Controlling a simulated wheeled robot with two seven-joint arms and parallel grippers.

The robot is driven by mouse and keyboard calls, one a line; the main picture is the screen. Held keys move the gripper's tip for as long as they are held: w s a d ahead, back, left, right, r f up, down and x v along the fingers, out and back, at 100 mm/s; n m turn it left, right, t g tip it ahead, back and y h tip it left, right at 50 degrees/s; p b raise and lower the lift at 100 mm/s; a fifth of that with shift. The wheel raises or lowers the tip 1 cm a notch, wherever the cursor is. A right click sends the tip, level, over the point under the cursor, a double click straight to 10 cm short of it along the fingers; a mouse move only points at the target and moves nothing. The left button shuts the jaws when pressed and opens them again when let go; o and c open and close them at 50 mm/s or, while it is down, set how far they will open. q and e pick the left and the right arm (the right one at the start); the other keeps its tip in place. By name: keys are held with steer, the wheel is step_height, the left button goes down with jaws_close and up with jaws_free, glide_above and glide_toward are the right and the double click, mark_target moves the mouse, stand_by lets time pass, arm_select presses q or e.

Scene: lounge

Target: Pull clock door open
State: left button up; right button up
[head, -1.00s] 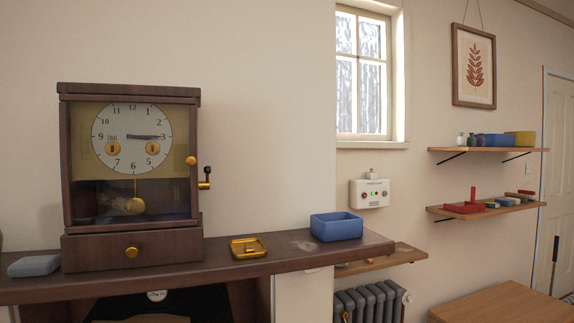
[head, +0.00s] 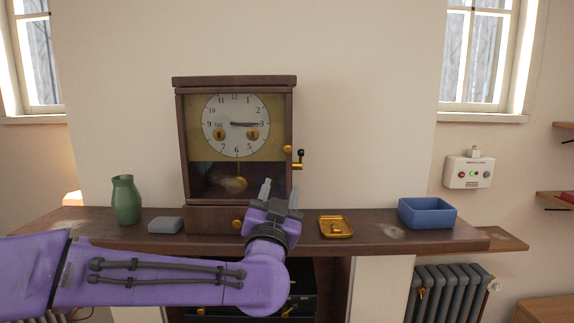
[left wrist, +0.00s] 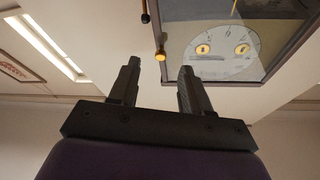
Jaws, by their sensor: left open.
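The wooden clock (head: 236,82) stands on the mantel shelf, its glass door shut as far as I can see. Its round dial (head: 236,140) and brass pendulum show behind the glass. A small brass knob (head: 287,150) sits on the door's right edge, and a dark crank handle (head: 299,158) sticks out of the right side. My left gripper (head: 279,192) is open and empty, below the knob and in front of the clock's lower right corner. In the left wrist view the brass knob (left wrist: 160,55) shows beyond the open fingers (left wrist: 158,85), apart from them. My right gripper is out of view.
On the mantel (head: 380,236) stand a green vase (head: 126,200), a grey block (head: 165,225), a brass tray (head: 336,228) and a blue bin (head: 427,213). A radiator (head: 450,292) is below right.

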mark_target(287, 151)
arm_select(q)
steer(key=w+r+p, duration=0.1)
steer(key=w+r, duration=0.1)
steer(key=w, duration=0.1)
steer(key=w+d+r+p, duration=0.1)
steer(key=w+r+p, duration=0.1)
steer(key=w, duration=0.1)
steer(key=w+r+p, duration=0.2)
steer(key=w, duration=0.1)
steer(key=shift+w+d+r, duration=0.2)
steer(key=shift+d, duration=0.05)
jaws_close()
